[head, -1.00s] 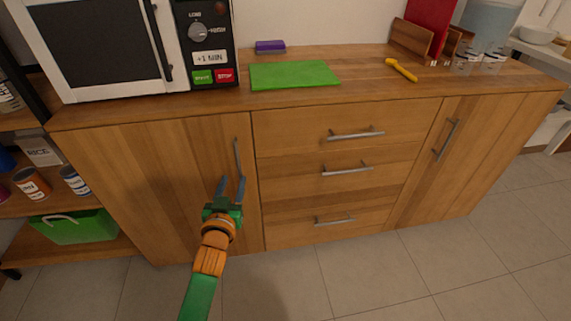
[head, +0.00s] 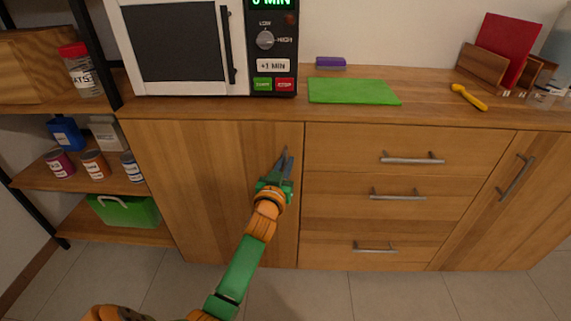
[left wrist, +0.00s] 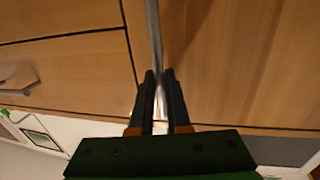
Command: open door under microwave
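The wooden door (head: 205,185) is under the white microwave (head: 178,45), at the left of the cabinet. It looks flush with the drawer fronts. Its upright metal handle (left wrist: 153,30) runs down between my left gripper's fingers in the left wrist view. My left gripper (head: 286,158) is at the handle near the door's right edge, and its fingers (left wrist: 160,78) are close together on the bar. In the head view the fingers mostly hide the handle. My right gripper is not in view.
Drawers with bar handles (head: 412,158) are right of the door. An open shelf (head: 85,180) with cans, bottles and a green box (head: 125,211) stands at the left. A green mat (head: 354,91) lies on the counter. Tiled floor (head: 340,295) is clear in front.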

